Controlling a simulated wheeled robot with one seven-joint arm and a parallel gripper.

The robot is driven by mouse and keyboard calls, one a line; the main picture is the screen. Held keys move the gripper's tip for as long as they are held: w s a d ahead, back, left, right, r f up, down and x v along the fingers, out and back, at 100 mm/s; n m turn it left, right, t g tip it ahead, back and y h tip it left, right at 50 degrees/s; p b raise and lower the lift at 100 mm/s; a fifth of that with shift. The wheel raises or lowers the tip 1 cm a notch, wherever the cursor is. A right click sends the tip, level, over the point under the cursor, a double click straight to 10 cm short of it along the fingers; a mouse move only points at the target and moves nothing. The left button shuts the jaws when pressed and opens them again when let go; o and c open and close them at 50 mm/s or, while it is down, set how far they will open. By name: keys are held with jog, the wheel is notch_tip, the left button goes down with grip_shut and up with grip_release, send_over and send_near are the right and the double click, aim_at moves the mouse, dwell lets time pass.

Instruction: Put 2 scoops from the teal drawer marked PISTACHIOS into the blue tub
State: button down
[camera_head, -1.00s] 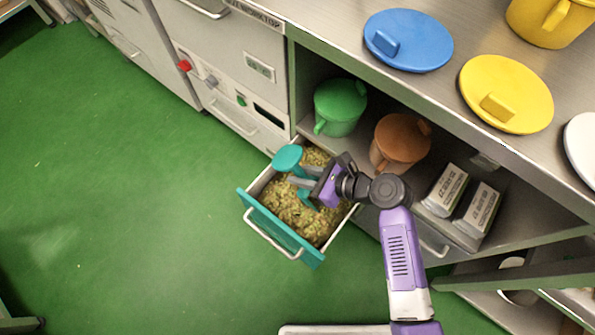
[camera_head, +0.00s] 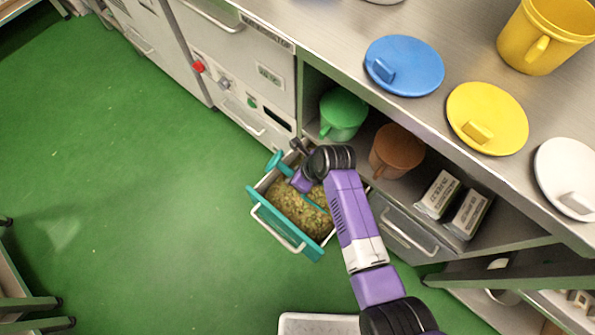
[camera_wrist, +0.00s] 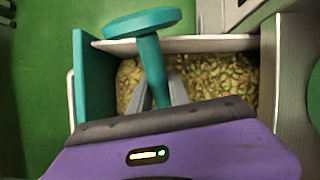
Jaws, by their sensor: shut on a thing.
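The teal-fronted drawer (camera_head: 283,226) stands pulled out below the worktop and holds greenish-yellow pistachio pieces (camera_head: 296,210). Its front panel also shows at the left in the wrist view (camera_wrist: 93,75). My gripper (camera_wrist: 160,95) is over the drawer, shut on a teal scoop (camera_wrist: 150,50). The scoop's handle stands up from between the fingers, with its wide flat end nearest the wrist camera. The head view also shows part of the scoop (camera_head: 275,160) at the drawer's left side. Its bowl is hidden, so I cannot tell its load. A blue lid (camera_head: 404,66) lies on the worktop; no blue tub is visible.
A yellow tub (camera_head: 545,35), a yellow lid (camera_head: 487,119) and a white lid (camera_head: 566,178) are on the worktop. The green floor at left is clear.

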aim_at(275, 158)
jog(key=shift+w+a+r+g+h+p, duration=0.35)
jog(key=shift+a+r+h+p, duration=0.1)
jog(key=shift+a+h+p, duration=0.2)
jog(key=shift+w+a+g+h, duration=0.25)
jog(key=shift+w+a+h, duration=0.05)
jog(key=shift+a+h, duration=0.3)
jog(key=shift+w+a+r+h+b, duration=0.15)
jog(key=shift+a+r+h+b, duration=0.1)
jog(key=shift+h+b, duration=0.1)
jog(key=shift+g+h, duration=0.5)
jog(key=shift+w+a+r+p, duration=0.15)
jog(key=shift+a+r, duration=0.15)
jog(key=shift+r, duration=0.3)
jog(key=shift+w+a+r+p, duration=0.15)
jog(key=shift+a+r, duration=0.15)
jog(key=shift+r, duration=0.25)
jog(key=shift+w+a+r+p, duration=0.15)
jog(key=shift+a+r, duration=0.15)
jog(key=shift+r, duration=0.3)
jog(key=shift+h, duration=0.3)
jog(key=shift+w+a+r+p, duration=0.1)
jog(key=shift+a+r+p, duration=0.1)
jog(key=shift+r+p, duration=0.85)
jog(key=shift+w+a+r+p, duration=0.15)
jog(key=shift+r+p, duration=0.35)
jog(key=shift+r, duration=0.95)
jog(key=shift+s, duration=0.1)
